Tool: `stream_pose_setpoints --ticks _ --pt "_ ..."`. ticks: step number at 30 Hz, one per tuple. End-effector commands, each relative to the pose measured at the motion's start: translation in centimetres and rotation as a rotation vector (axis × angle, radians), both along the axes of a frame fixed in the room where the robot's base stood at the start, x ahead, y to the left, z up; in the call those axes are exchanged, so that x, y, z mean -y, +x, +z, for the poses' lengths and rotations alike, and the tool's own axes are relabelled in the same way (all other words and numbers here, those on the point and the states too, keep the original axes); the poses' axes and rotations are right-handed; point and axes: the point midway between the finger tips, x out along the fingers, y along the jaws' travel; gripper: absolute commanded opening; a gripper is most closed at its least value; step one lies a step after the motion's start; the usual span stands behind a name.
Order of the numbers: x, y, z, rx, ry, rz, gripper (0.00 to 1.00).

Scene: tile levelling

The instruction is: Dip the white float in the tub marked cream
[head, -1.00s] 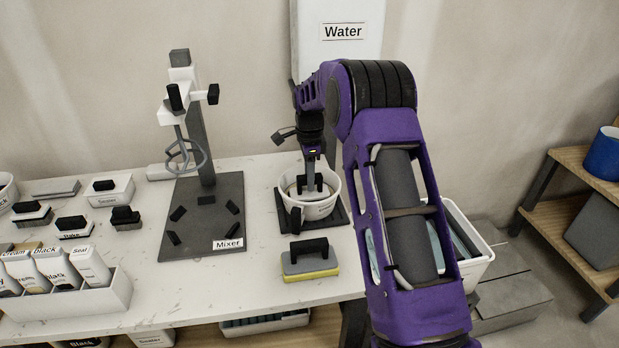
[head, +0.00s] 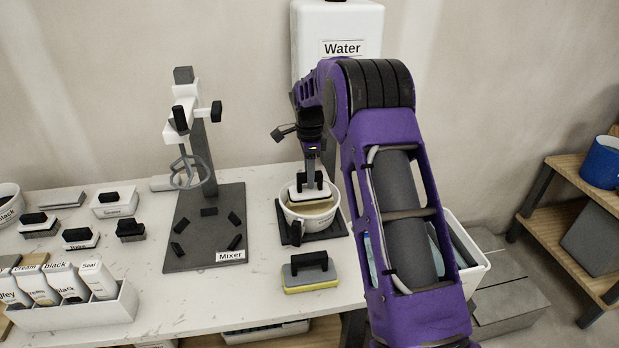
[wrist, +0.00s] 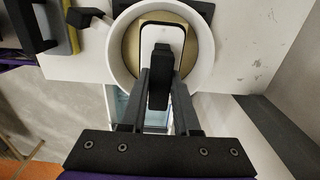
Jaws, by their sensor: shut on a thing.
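My gripper (head: 312,163) is shut on the black handle of the white float (head: 300,191). The wrist view shows the gripper (wrist: 159,95) on the handle and the float's white plate (wrist: 148,35) over the tub (wrist: 207,58). The float is roughly level at the tub's mouth, with a tan layer along its underside. The white tub (head: 326,220) holds tan material and stands on a dark base at the table's right side. Its label is too small to read.
A grey float with a yellow pad (head: 311,271) lies in front of the tub. The mixer stand (head: 205,225) is to the left, and a white water tank (head: 340,30) is behind. Other floats and a box of bags (head: 80,310) fill the left side.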

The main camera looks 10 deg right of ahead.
Motion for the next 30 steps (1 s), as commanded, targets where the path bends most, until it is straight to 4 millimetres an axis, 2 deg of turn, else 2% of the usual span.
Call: stream_pose_setpoints --ticks 1,3,18,30 --pt "0.0 0.0 1.0 0.002 0.000 0.000 0.00" --pt "0.0 0.0 1.7 0.002 0.001 0.000 0.00" --pt "0.0 0.1 6.2 0.003 0.000 0.000 0.00" --pt "0.0 0.0 6.8 0.001 0.001 0.000 0.00"
